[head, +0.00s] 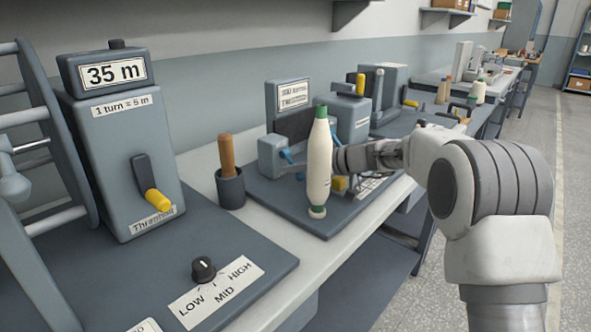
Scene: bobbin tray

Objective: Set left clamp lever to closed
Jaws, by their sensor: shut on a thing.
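The clamp unit, with a grey block (271,157) on its left, sits on a dark base plate on the bench. A blue lever (287,156), which looks like the left clamp lever, slants beside this block. A cream bobbin with a green top (319,165) stands nearly upright in front of it. My gripper (308,165) reaches in from the right behind the bobbin. Its fingers are mostly hidden there. It is shut, and the left lever is the part close to its tips, though the contact is hidden. The lever's exact position is hard to tell.
A wooden-handled tool stands in a dark cup (230,188) left of the plate. A grey box reading 35 m (125,130), with a yellow-handled lever (157,199) and black knob (204,269), stands nearer. More units fill the bench behind; open floor (400,295) lies right.

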